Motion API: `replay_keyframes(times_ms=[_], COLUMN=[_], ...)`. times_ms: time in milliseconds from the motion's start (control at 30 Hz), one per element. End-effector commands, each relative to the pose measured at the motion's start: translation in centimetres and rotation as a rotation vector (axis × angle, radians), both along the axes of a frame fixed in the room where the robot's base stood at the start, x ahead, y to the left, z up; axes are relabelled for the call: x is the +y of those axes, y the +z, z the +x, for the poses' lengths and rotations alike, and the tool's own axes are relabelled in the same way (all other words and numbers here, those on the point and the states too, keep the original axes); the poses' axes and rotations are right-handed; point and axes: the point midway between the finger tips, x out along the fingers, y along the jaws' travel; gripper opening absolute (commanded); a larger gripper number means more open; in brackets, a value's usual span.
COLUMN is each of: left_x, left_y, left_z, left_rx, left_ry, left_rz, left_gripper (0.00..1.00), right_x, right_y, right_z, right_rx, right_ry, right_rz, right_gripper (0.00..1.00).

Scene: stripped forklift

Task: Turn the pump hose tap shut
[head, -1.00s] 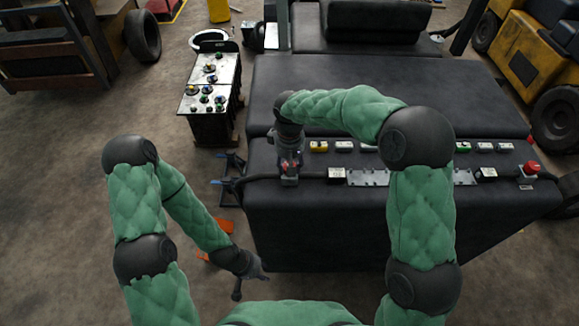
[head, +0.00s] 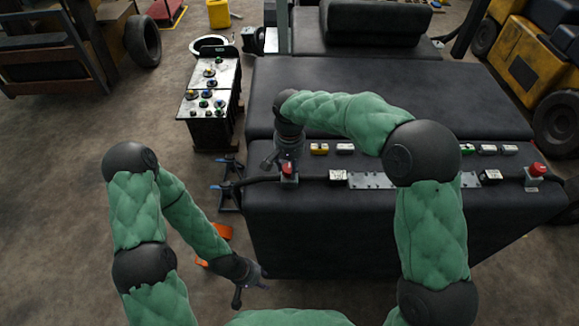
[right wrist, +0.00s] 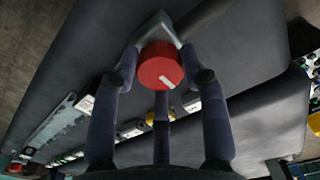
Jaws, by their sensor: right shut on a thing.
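A red round tap knob (head: 289,169) sits on the dark pipe along the front of the black body, left of middle. In the right wrist view the knob (right wrist: 160,66) fills the space between the fingers, and its white mark slants to the lower right. My right gripper (head: 288,160) is above the knob and shut on it; its fingers (right wrist: 159,76) also show in the right wrist view. The grey mount behind the knob is partly hidden. My left gripper (head: 262,282) is low, in front of the black body and away from the tap; its fingers are too small to judge.
A second red knob (head: 536,169) is at the right end of the black body (head: 340,230). Small coloured switches (head: 344,148) and a metal plate (head: 372,181) line its front edge. A control stand (head: 208,100) is on the left.

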Motion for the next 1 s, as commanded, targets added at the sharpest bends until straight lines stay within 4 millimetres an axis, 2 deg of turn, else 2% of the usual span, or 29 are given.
replay_keyframes(times_ms=[600, 633, 700, 1000], left_x=[0.0, 0.0, 0.0, 0.0], left_y=[-0.13, -0.13, -0.13, -0.12], left_z=[0.0, 0.01, 0.01, 0.01], left_rx=[0.0, 0.0, 0.0, 0.0], left_ry=[0.0, 0.0, 0.0, 0.0], left_rz=[0.0, 0.0, 0.0, 0.0], left_gripper=[0.4, 0.4, 0.4, 0.4], right_x=[0.02, 0.02, 0.02, 0.01], right_y=[-0.22, -0.22, -0.2, -0.04], right_z=[-0.14, -0.14, -0.12, -0.03], right_rx=[0.005, 0.005, 0.004, 0.001], right_ry=[-0.039, -0.038, -0.038, -0.038], right_rz=[-0.001, -0.001, -0.001, 0.0], right_gripper=[0.12, 0.53, 0.68, 0.68])
